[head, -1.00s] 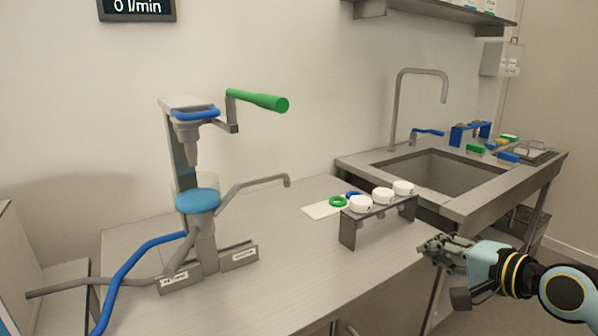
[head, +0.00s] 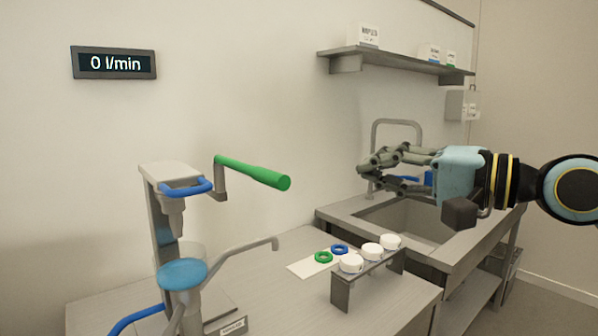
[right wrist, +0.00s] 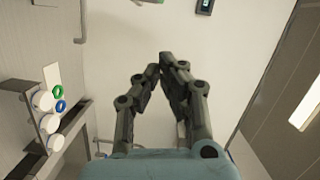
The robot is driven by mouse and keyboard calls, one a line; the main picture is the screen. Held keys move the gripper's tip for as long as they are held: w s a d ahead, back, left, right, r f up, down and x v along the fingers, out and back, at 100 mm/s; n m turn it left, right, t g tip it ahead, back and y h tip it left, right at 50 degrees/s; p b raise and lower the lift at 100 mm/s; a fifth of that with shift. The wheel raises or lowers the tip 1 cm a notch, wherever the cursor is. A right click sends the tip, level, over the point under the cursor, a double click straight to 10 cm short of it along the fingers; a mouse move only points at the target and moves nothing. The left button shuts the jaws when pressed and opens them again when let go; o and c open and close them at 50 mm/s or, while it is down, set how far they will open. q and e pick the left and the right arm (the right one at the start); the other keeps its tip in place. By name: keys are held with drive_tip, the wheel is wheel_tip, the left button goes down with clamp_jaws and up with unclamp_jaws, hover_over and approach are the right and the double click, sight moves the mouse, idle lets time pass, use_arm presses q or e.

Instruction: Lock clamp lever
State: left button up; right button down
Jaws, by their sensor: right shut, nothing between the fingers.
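A filling machine with a grey column (head: 160,222) stands on the left of the bench. A lever with a long green handle (head: 252,173) sticks out from its head to the right, joined by a grey crank arm. A blue loop-shaped handle (head: 187,188) sits at the front of the head. I cannot tell which of these is the clamp lever. My right gripper (head: 366,181) is in the air above the sink, well to the right of the green handle and apart from it. Its fingers (right wrist: 160,65) are shut and empty in the right wrist view. My left gripper is not in view.
A small rack (head: 340,290) holds three white-capped jars (head: 372,251), with a green ring (head: 323,257) and a blue ring (head: 340,249) behind. A spout (head: 243,252) juts right from the machine. A shelf (head: 400,66) hangs above the sink (head: 365,215).

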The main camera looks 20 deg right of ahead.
drive_tip(key=w+a+f+p, duration=0.1)
drive_tip(key=w+a+p, duration=0.1)
drive_tip(key=w+a, duration=0.4)
drive_tip(key=a, duration=0.3)
drive_tip(key=shift+w+f, duration=0.15)
drive_tip(key=shift+w, duration=0.25)
